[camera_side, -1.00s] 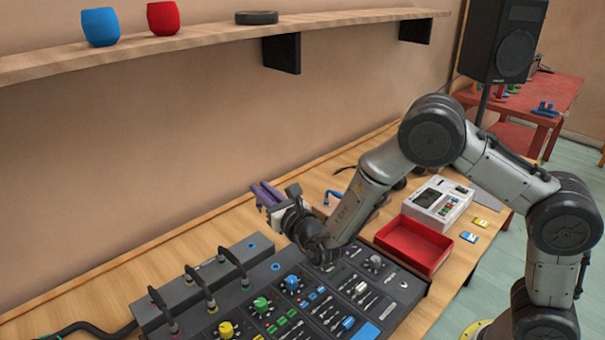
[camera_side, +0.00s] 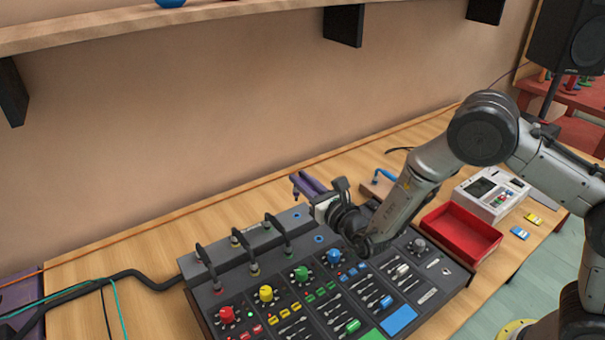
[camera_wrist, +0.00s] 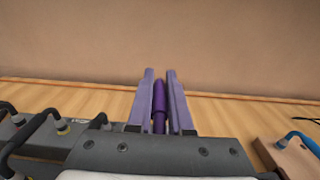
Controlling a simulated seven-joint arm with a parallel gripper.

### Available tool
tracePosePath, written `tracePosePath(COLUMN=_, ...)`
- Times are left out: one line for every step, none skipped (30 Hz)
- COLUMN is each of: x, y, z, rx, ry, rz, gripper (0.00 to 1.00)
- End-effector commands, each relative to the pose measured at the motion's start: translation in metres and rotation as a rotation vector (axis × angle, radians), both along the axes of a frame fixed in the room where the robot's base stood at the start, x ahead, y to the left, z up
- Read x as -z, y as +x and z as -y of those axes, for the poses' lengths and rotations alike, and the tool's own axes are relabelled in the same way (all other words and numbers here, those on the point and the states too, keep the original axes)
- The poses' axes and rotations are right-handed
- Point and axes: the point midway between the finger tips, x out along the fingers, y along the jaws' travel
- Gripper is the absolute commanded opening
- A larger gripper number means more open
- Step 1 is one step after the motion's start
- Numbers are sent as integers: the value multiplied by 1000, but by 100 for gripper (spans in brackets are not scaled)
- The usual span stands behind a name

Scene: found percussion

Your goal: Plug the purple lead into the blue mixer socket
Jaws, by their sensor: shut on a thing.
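My gripper (camera_side: 308,184) has pale purple fingers and is shut on the purple lead. In the wrist view the dark purple plug of the purple lead (camera_wrist: 159,100) stands between the two fingers (camera_wrist: 160,76). In the side view the fingers and the wrist mostly hide the lead. The mixer (camera_side: 330,300) is a dark grey desk with a raised strip at its back. The wrist view does not show this socket.
Black leads (camera_side: 283,232) stand up in loops from the strip, close left of the socket. A wooden block with a blue lead (camera_side: 386,176) lies right of my gripper. A red tray (camera_side: 462,232) and a white device (camera_side: 490,192) are further right. The shelf (camera_side: 110,34) runs above.

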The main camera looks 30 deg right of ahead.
Motion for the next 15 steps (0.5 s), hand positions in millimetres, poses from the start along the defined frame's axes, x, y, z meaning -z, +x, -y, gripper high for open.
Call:
tracePosePath(x=6, y=0, z=0, rx=0, ry=-1, rz=-1, gripper=0)
tracePosePath(x=8, y=0, z=0, rx=0, ry=-1, rz=-1, gripper=0)
tracePosePath(x=12, y=0, z=0, rx=0, ry=-1, rz=-1, gripper=0)
tracePosePath(x=14, y=0, z=0, rx=0, ry=-1, rz=-1, gripper=0)
tracePosePath(x=17, y=0, z=0, rx=0, ry=0, rz=0, gripper=0)
tracePosePath(x=20, y=0, z=0, rx=0, ry=0, rz=0, gripper=0)
tracePosePath(x=22, y=0, z=0, rx=0, ry=0, rz=0, gripper=0)
tracePosePath(x=24, y=0, z=0, rx=0, ry=0, rz=0, gripper=0)
tracePosePath(x=27, y=0, z=0, rx=0, ry=0, rz=-1, gripper=0)
tracePosePath(x=29, y=0, z=0, rx=0, ry=0, rz=-1, gripper=0)
tracePosePath(x=30, y=0, z=0, rx=0, ry=0, rz=0, gripper=0)
tracePosePath(x=32, y=0, z=0, rx=0, ry=1, rz=1, gripper=0)
tracePosePath(x=33, y=0, z=0, rx=0, ry=1, rz=1, gripper=0)
tracePosePath(x=34, y=0, z=0, rx=0, ry=1, rz=2, gripper=0)
tracePosePath(x=35, y=0, z=0, rx=0, ry=1, rz=2, gripper=0)
